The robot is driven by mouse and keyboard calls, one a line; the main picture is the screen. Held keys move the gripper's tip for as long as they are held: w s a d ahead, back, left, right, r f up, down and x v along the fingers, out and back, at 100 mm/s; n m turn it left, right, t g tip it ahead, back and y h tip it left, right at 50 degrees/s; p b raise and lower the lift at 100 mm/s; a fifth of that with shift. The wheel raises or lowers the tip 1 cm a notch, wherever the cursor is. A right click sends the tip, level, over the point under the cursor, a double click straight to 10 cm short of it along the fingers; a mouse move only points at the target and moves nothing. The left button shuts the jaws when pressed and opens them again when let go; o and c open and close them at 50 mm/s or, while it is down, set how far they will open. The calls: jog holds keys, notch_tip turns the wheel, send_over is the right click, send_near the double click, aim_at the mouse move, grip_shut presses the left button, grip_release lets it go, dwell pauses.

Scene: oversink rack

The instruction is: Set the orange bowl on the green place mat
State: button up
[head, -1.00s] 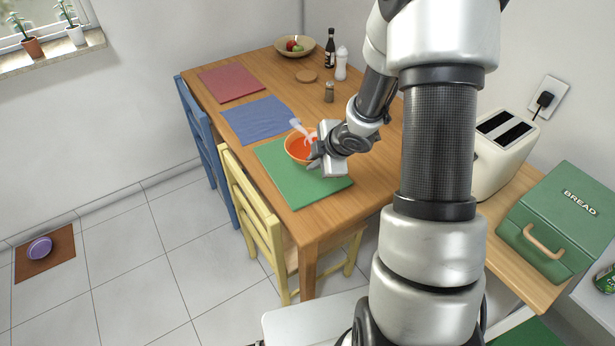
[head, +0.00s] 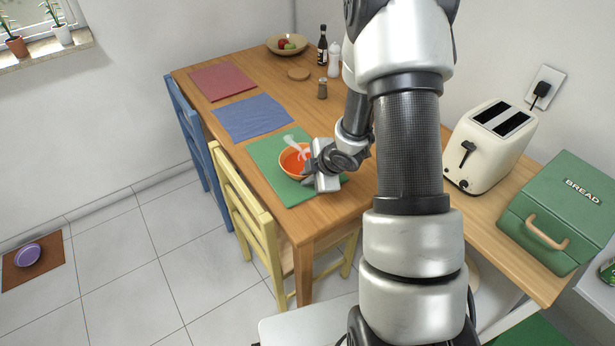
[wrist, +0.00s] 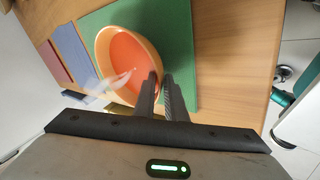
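The orange bowl (head: 290,165) is upright over the green place mat (head: 264,153), near its middle. I cannot tell whether its base touches the mat. Its inside is a deeper orange, and a whitish wispy shape stands over it. My gripper (head: 309,164) is at the bowl's right side. In the wrist view, the two fingers of my gripper (wrist: 161,80) are close together on the right rim of the bowl (wrist: 103,50), one inside and one outside. The green mat (wrist: 180,40) shows beyond them. The fingers hide part of the rim.
A blue mat (head: 253,118) and a red mat (head: 222,82) lie farther along the wooden table (head: 290,95). A pepper mill (head: 322,89), white shaker, dark bottle and fruit bowl (head: 287,45) stand at the back. Yellow (head: 245,215) and blue chairs line the left side.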

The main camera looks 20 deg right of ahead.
jog(key=o, duration=0.3)
